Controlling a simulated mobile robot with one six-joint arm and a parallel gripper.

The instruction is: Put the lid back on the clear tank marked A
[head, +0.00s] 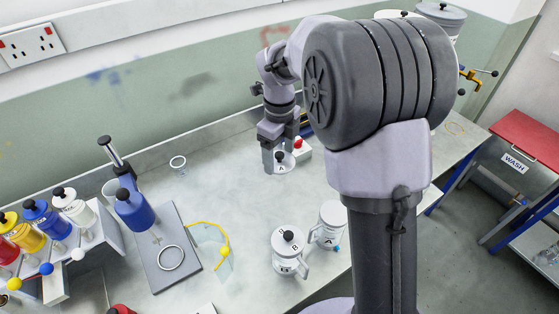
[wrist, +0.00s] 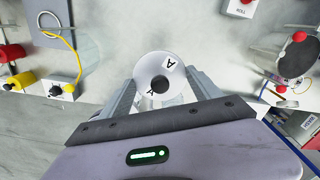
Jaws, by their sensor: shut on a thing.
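The lid marked A is a white disc with a black knob and shows at my fingertips in the head view (head: 285,168). My gripper (head: 280,158) is shut on it over the back middle of the bench. In the wrist view the lid (wrist: 150,65) lies between the two fingers of my gripper (wrist: 160,88). I cannot tell whether it touches the bench. The clear tank marked A (head: 327,236) stands upright at the front, right of the centre, with no lid visible on it and a blue part low on its side.
A similar tank marked B (head: 286,262), with a black-knobbed lid, stands just left of tank A. A white box with a red button (head: 303,151) is close beside my gripper.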

